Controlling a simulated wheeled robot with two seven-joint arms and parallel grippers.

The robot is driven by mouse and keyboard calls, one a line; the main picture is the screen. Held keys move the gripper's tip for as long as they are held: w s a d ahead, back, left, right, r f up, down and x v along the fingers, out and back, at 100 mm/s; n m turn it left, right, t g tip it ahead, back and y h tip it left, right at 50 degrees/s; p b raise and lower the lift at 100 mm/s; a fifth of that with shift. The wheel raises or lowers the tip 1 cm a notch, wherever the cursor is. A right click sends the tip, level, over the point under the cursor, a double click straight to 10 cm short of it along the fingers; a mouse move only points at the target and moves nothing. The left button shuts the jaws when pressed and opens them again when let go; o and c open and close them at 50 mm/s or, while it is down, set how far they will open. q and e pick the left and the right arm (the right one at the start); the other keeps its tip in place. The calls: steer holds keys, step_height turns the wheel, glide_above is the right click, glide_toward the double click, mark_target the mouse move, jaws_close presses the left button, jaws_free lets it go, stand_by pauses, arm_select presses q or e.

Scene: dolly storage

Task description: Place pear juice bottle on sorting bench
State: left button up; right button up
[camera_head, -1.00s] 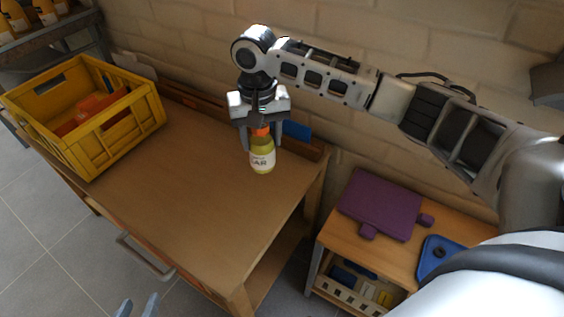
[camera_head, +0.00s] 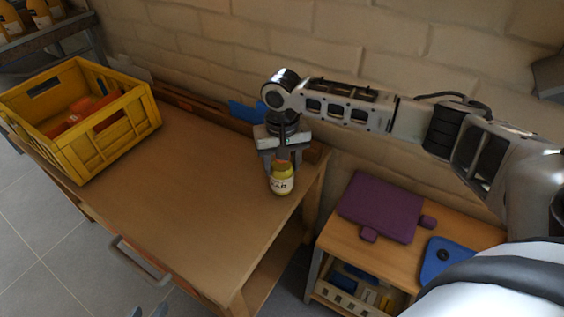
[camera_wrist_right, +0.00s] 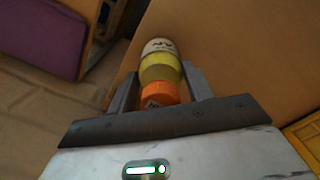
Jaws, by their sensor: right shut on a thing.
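The pear juice bottle (camera_head: 281,183) is yellow-green with a white label and an orange cap. It is upright over the right end of the wooden sorting bench (camera_head: 195,205); I cannot tell whether its base touches the top. My right gripper (camera_head: 281,164) points down and is shut on the bottle's upper part. In the right wrist view the bottle (camera_wrist_right: 160,68) sits between the two fingers of the gripper (camera_wrist_right: 164,85), cap toward the palm. My left gripper (camera_head: 148,311) shows only its fingertips at the bottom edge, set apart with nothing seen between them.
A yellow crate (camera_head: 105,147) with orange contents stands on the bench's left end. A blue item (camera_head: 246,112) is at the bench's back edge. A lower wooden stand (camera_head: 400,252) with a purple case (camera_head: 380,205) is to the right. The bench middle is clear.

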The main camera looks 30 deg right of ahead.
steer(key=o, duration=1.1)
steer(key=shift+f, duration=0.1)
arm_select(q)
steer(key=shift+r, duration=0.3)
arm_select(e)
steer(key=shift+o, duration=0.3)
step_height(320, 180, up, 12)
steer(key=p, duration=0.3)
steer(key=shift+f, duration=0.2)
arm_select(q)
steer(key=shift+t, duration=0.6)
steer(key=r, duration=0.1)
steer(key=a+r, duration=0.1)
steer(key=r, duration=0.3)
steer(key=shift+s+a+r, duration=0.15)
steer(key=shift+s+a, duration=0.05)
steer(key=shift+s, duration=0.15)
arm_select(e)
steer(key=shift+r, duration=0.35)
steer(key=shift+a+f, duration=0.1)
